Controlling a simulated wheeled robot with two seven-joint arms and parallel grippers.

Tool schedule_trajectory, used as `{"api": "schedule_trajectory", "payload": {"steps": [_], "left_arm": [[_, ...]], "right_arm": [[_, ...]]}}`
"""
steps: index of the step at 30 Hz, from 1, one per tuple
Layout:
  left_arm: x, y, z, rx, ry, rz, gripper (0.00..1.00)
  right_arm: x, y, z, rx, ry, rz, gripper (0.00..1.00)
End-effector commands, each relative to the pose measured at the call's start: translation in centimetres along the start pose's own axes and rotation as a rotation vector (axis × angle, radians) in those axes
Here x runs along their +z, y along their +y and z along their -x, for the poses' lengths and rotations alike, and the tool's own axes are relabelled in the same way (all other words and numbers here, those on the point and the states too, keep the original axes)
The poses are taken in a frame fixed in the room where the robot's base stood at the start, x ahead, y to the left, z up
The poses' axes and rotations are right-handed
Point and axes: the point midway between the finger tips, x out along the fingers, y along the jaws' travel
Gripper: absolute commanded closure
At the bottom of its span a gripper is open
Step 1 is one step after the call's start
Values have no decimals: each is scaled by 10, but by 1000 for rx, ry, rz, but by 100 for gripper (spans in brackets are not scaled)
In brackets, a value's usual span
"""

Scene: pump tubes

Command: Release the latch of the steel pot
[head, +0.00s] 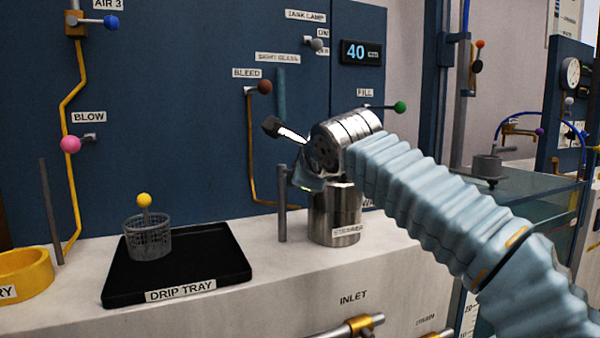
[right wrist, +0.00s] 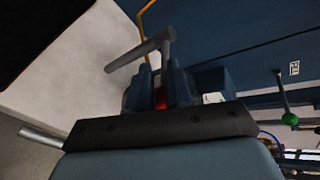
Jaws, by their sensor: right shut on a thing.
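The steel pot (head: 335,215) stands upright on the pale counter, with a label reading STRAINER at its foot. My right gripper (head: 308,182) is at the pot's upper left rim, and my arm hides much of the pot's top. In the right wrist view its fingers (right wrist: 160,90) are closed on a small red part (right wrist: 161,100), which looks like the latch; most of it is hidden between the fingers. A bright lever with a dark knob (head: 271,126) sticks out up and left above the gripper. My left gripper is not in view.
A grey post (head: 282,205) stands just left of the pot. A black drip tray (head: 215,262) holds a wire basket (head: 148,240) with a yellow ball-topped rod. The blue wall panel carries several knobbed levers.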

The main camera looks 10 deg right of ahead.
Motion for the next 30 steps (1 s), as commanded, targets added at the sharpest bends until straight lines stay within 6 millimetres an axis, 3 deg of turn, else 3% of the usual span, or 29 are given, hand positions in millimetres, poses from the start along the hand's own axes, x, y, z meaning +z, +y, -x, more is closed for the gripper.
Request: {"api": "schedule_trajectory", "payload": {"steps": [1,25,26,30], "left_arm": [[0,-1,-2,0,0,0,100],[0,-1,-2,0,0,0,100],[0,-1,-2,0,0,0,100],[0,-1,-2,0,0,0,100]], "right_arm": [[-1,14,-6,33,12,4,100],[0,14,-7,34,11,5,100],[0,14,-7,34,11,5,78],[-1,13,-6,31,11,4,57]]}}
